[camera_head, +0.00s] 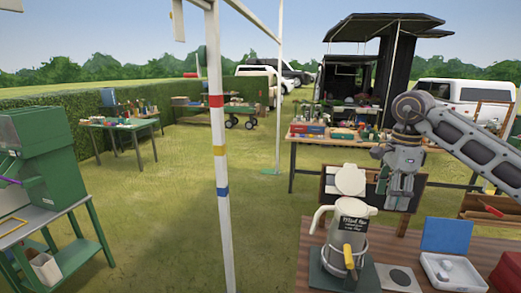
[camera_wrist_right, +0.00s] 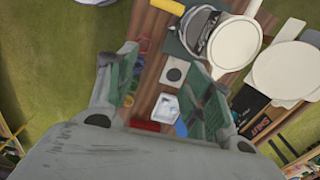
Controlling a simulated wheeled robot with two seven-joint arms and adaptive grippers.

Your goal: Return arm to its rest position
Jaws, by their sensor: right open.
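My right arm comes in from the right in the head view, with the right gripper (camera_head: 396,192) hanging downward above the wooden table (camera_head: 430,240). It is empty, and its fingers are spread. In the right wrist view, the right gripper (camera_wrist_right: 165,85) shows two green-padded fingers standing apart with nothing between them but the table far below. My left gripper is not in view.
Below and left of the gripper, a pale jug (camera_head: 345,235) with a black label and a yellow object (camera_head: 348,257) stands on a dark mat. A white tray (camera_head: 450,270) with a blue lid (camera_head: 446,235) and a red box (camera_head: 508,270) lie to the right. A white pole (camera_head: 222,150) stands left; grass lies beyond.

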